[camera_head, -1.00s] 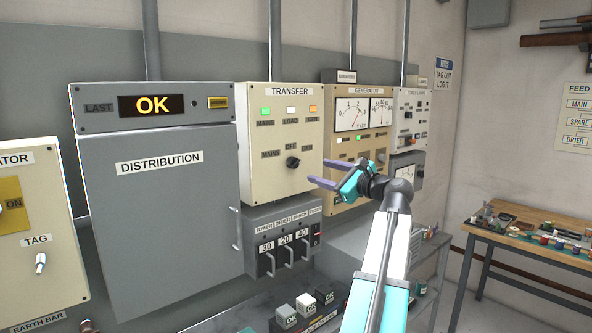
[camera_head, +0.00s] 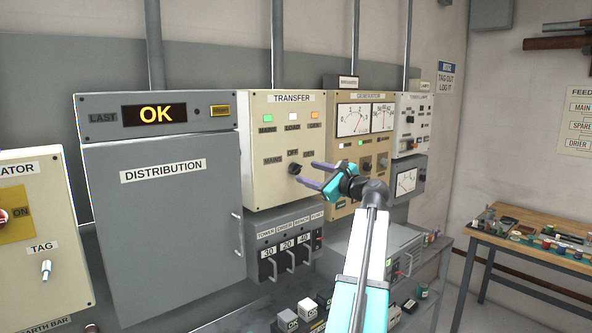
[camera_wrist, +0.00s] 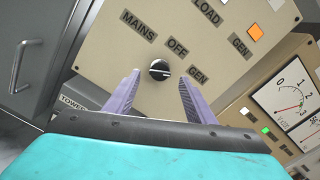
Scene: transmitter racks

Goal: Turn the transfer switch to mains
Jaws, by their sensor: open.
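The transfer switch is a small round black knob (camera_head: 295,168) on the cream TRANSFER panel (camera_head: 262,185), with MAINS, OFF and GEN labels around it. In the wrist view the knob (camera_wrist: 160,69) has a pale mark that appears to lie toward the GEN side; its exact angle is hard to tell. My gripper (camera_head: 309,174) is open and empty just in front of the knob, its purple fingers pointing at the panel. In the wrist view the gripper (camera_wrist: 158,82) has one finger on each side of the knob, apparently not touching it.
Green, white and orange lamps sit above the knob. The grey distribution cabinet (camera_head: 165,225) with its handle stands left; the generator panel (camera_head: 345,150) is right. Breakers (camera_head: 285,258) are below the transfer panel. A wooden bench (camera_head: 530,245) stands at far right.

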